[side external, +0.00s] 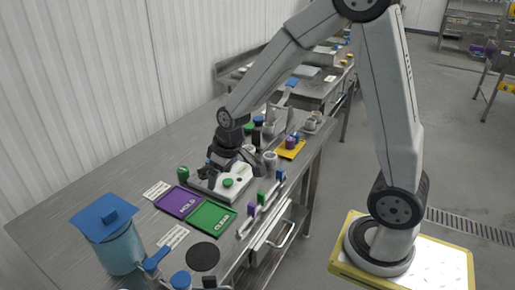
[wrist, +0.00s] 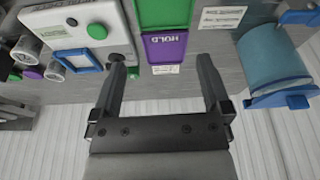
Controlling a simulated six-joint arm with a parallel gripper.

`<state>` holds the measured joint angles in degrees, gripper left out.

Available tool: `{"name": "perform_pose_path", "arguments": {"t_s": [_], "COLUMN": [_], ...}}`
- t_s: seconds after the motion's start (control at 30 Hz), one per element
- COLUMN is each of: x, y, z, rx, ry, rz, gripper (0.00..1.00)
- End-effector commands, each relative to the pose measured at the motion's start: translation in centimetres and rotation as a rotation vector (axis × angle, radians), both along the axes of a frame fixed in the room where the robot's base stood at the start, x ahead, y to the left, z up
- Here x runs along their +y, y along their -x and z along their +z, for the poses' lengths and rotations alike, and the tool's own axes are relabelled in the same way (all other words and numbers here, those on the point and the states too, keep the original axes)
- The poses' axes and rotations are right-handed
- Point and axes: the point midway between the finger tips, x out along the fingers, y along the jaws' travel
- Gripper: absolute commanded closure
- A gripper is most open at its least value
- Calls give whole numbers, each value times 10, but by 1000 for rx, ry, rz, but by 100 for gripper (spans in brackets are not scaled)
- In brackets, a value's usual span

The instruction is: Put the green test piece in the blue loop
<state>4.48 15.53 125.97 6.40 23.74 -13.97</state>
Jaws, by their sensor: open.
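My gripper (wrist: 161,62) is open and empty in the wrist view, its fingers wide apart. In the side view, my gripper (side external: 212,165) is low over the wall side of a white device (side external: 205,187). A blue square loop (wrist: 60,54) lies at the device's edge, left of my left finger. A round green piece (wrist: 97,31) sits on the device's top and shows in the side view (side external: 228,182). Another green rounded piece (side external: 183,173) stands beside the device. I cannot tell which is the test piece. The loop is mostly hidden by my gripper in the side view.
A purple HOLD tray (side external: 178,202) and a green tray (side external: 212,215) lie beside the device. A blue-lidded container (side external: 122,250) stands at the near end. Green (side external: 261,198) and purple (side external: 252,210) blocks are at the front edge. A white wall runs along the back.

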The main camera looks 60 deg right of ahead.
Motion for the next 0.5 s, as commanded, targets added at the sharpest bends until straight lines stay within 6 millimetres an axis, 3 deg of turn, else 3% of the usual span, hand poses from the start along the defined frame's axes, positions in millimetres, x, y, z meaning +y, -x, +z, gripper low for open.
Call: {"name": "perform_pose_path", "arguments": {"t_s": [0.1, 0.5], "x": [-12, -56], "y": [-35, -136], "z": [-5, -30], "rx": [-11, -66], "ry": [-4, -13], "rz": [20, 110], "gripper": [2, 2]}}
